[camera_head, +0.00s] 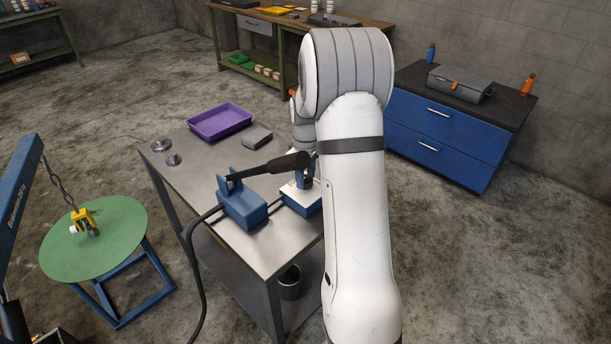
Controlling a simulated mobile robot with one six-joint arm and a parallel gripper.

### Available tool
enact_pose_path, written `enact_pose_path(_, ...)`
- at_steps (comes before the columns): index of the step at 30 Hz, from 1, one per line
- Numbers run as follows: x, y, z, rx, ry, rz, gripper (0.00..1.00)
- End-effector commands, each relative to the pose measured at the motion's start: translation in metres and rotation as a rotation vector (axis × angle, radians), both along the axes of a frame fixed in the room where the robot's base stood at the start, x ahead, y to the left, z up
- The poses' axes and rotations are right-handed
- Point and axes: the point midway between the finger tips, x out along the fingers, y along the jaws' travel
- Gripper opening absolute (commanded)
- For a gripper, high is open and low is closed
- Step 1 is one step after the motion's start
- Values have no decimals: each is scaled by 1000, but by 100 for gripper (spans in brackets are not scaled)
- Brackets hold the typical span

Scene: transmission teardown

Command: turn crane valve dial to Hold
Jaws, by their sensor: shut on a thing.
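The valve box (297,205), blue with a white top plate, stands on the steel table beside a blue pump block (244,206). My white arm reaches over the table, and its wrist comes down behind the pump's black lever. My gripper (304,183) is just above the white plate, small and dark in view. It is shut at the dial on that plate. The fingers, the lever grip and my arm hide most of the dial. Its pointer and labels cannot be read.
The pump's black lever (270,167) slants up close in front of my wrist. A black hose (193,250) runs off the table's front. A purple tray (219,122), grey box (257,138) and metal discs (167,152) lie behind. A yellow hook block (84,220) hangs over the green round table (120,235).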

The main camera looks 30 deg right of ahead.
Motion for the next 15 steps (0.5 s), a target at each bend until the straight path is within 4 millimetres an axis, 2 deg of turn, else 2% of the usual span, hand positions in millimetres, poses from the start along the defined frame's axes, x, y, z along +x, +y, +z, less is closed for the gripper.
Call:
enact_pose_path(11,1,1,2,0,-4,7,15)
enact_pose_path(12,1,1,2,0,-4,7,38)
enact_pose_path(15,1,1,1,0,-4,7,47)
